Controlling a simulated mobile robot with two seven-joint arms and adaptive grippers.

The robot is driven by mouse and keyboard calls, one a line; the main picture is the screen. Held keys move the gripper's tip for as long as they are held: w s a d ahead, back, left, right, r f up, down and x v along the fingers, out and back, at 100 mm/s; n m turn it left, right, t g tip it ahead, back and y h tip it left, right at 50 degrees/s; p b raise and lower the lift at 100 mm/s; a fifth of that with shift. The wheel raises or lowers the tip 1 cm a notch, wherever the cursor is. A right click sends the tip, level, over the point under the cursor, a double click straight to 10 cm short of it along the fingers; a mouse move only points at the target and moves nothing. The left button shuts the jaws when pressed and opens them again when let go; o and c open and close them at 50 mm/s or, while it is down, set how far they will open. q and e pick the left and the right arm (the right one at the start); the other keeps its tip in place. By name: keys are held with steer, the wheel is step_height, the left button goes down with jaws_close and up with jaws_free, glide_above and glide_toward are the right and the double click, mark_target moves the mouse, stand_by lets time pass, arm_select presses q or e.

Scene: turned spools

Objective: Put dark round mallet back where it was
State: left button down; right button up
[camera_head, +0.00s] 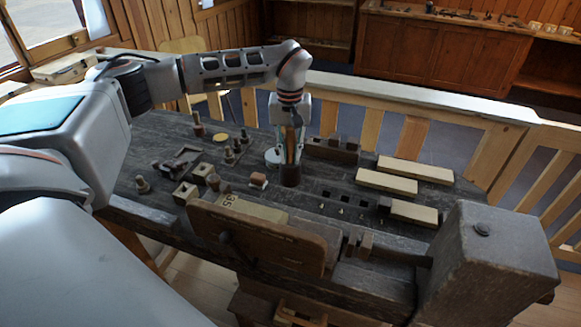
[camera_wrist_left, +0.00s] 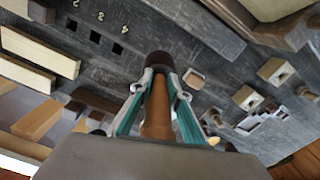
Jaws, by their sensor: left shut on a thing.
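The dark round mallet (camera_head: 290,177) is held upright over the dark bench (camera_head: 330,190), head down. My left gripper (camera_head: 288,148) is shut on its brown handle. In the left wrist view the handle (camera_wrist_left: 157,112) lies between the teal fingers of the gripper (camera_wrist_left: 160,85), and the dark head (camera_wrist_left: 159,60) is beyond the fingertips. I cannot tell whether the head touches the bench. Numbered square holes (camera_head: 340,212) lie to the right of the mallet; they also show in the left wrist view (camera_wrist_left: 95,37). My right gripper is not in view.
Pale wooden blocks (camera_head: 386,182) lie to the right. A dark block row (camera_head: 331,150) stands behind the mallet. A brown wooden board (camera_head: 257,236) and a large vise-like block (camera_head: 490,255) are in front.

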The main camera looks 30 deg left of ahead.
mark_target(291, 163)
arm_select(q)
steer(key=shift+f, duration=2.5)
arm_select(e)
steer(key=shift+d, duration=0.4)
arm_select(q)
steer(key=shift+f, duration=0.1)
steer(key=c, duration=1.9)
jaws_free()
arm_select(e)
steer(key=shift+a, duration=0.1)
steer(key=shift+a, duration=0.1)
arm_select(q)
steer(key=shift+w+r, duration=0.1)
steer(key=shift+r, duration=0.25)
step_height(291, 163, up, 10)
steer(key=shift+r, duration=0.75)
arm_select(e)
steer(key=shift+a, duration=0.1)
